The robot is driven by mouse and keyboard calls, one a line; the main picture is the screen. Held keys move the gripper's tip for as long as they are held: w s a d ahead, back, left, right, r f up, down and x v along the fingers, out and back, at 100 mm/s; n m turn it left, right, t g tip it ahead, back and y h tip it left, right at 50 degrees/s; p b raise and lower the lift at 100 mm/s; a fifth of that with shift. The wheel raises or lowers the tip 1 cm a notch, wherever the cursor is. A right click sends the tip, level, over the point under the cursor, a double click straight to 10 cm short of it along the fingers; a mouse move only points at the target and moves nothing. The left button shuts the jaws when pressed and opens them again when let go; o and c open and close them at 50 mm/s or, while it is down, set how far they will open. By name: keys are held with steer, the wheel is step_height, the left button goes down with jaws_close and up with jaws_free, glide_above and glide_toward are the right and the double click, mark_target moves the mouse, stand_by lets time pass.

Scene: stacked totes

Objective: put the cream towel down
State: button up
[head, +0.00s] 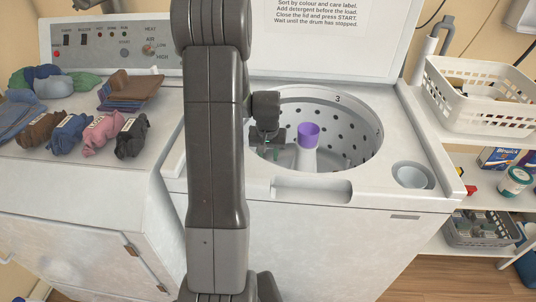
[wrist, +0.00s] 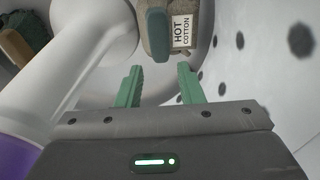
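A cream-beige bundle (wrist: 205,12), which looks like the cream towel, lies low in the washer drum in the wrist view. It has a grey-green end or band and a white label reading HOT COTTON. My gripper (wrist: 159,75) has its two green fingers spread apart with nothing between them. The bundle is just past the fingertips, and a small gap seems to separate them. In the head view my gripper (head: 277,157) is down inside the drum (head: 365,140), partly hidden by my arm. The towel cannot be made out there.
A white agitator post with a purple top (head: 308,135) stands mid-drum, close beside my gripper. A dark cloth (wrist: 28,22) and a brown piece (wrist: 15,48) lie beyond it. Several labelled bundles (head: 100,133) and folded clothes lie on the dryer at left. A white basket (head: 490,95) is at right.

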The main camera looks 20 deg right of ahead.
step_height(320, 180, up, 12)
steer(key=s, duration=0.1)
steer(key=shift+s+a+r+p, duration=0.15)
steer(key=shift+s+a+p, duration=0.1)
steer(key=shift+a+p, duration=0.15)
stand_by(0.4)
steer(key=f, duration=0.4)
steer(key=w+f+b, duration=0.1)
steer(key=f, duration=0.3)
steer(key=f+b, duration=0.1)
steer(key=f, duration=0.4)
steer(key=shift+w+d+f, duration=0.1)
steer(key=shift+w+d, duration=0.15)
steer(key=shift+d, duration=0.15)
steer(key=shift+r, duration=0.3)
steer(key=shift+f, duration=0.15)
